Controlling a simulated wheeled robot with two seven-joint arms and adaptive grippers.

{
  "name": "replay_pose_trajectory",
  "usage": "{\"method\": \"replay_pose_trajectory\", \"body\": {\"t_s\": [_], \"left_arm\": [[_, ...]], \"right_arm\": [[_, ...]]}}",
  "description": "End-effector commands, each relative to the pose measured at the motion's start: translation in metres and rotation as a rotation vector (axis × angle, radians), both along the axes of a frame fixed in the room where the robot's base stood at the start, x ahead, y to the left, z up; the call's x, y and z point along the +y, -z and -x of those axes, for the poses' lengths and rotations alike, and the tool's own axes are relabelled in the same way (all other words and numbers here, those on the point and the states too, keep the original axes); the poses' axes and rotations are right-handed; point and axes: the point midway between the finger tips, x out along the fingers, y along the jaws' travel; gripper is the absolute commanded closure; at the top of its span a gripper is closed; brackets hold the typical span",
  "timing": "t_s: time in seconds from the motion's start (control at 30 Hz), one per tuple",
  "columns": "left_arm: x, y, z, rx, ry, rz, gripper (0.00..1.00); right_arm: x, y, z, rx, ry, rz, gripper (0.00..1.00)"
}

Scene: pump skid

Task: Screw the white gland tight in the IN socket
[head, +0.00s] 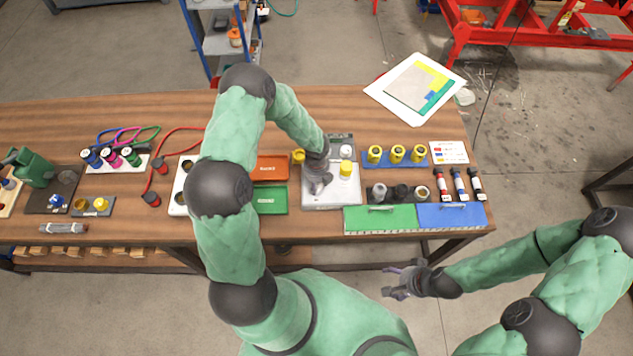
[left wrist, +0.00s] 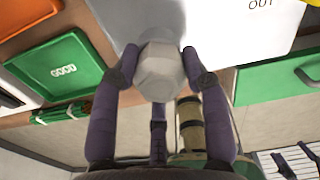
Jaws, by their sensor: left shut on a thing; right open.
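The white gland (left wrist: 160,72) is a pale hexagonal piece in the left wrist view. My left gripper (left wrist: 160,75) is shut on it, fingers on both sides. It is over the light grey box (head: 345,196), whose face shows the word OUT in the left wrist view (left wrist: 270,20). In the head view my left gripper (head: 318,184) is at the box's front left and hides the gland and what is under it. I cannot tell how deep the gland sits, and the IN label is hidden. My right gripper (head: 403,281) is open and empty, in front of the bench.
A yellow fitting (head: 346,168) and a white one (head: 346,150) stand on the box. An orange tray (head: 271,168) and a green tray (head: 270,200) lie left of it. Several yellow fittings stand behind.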

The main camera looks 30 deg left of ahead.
Motion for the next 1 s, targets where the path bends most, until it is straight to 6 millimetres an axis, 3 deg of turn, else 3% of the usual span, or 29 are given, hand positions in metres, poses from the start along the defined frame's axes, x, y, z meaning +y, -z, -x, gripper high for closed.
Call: {"method": "replay_pose_trajectory", "body": {"t_s": [0.03, 0.07, 0.13, 0.17, 0.57, 0.73, 1.0], "left_arm": [[-0.004, 0.003, 0.003, 0.005, 0.003, 0.006, 0.86], [-0.004, 0.003, 0.003, 0.005, 0.003, 0.006, 0.49], [-0.004, 0.003, 0.003, 0.005, 0.002, 0.005, 0.29], [-0.003, 0.003, 0.003, 0.005, 0.002, 0.005, 0.27], [-0.001, -0.003, 0.001, 0.001, -0.002, 0.001, 0.27], [-0.001, -0.026, 0.0, -0.001, -0.001, 0.0, 0.27], [-0.001, -0.08, 0.0, 0.0, 0.0, 0.0, 0.27]], "right_arm": [[0.0, 0.001, 0.0, 0.0, 0.0, 0.0, 0.27], [0.0, 0.001, 0.0, 0.0, 0.0, 0.0, 0.27], [0.0, 0.001, 0.0, 0.0, 0.0, 0.0, 0.27], [0.0, 0.001, 0.0, 0.0, 0.0, 0.0, 0.27], [0.0, 0.0, 0.0, 0.0, 0.0, 0.0, 0.27], [0.0, 0.0, 0.0, 0.0, 0.0, 0.0, 0.27], [0.0, 0.0, 0.0, 0.0, 0.0, 0.0, 0.27]]}}
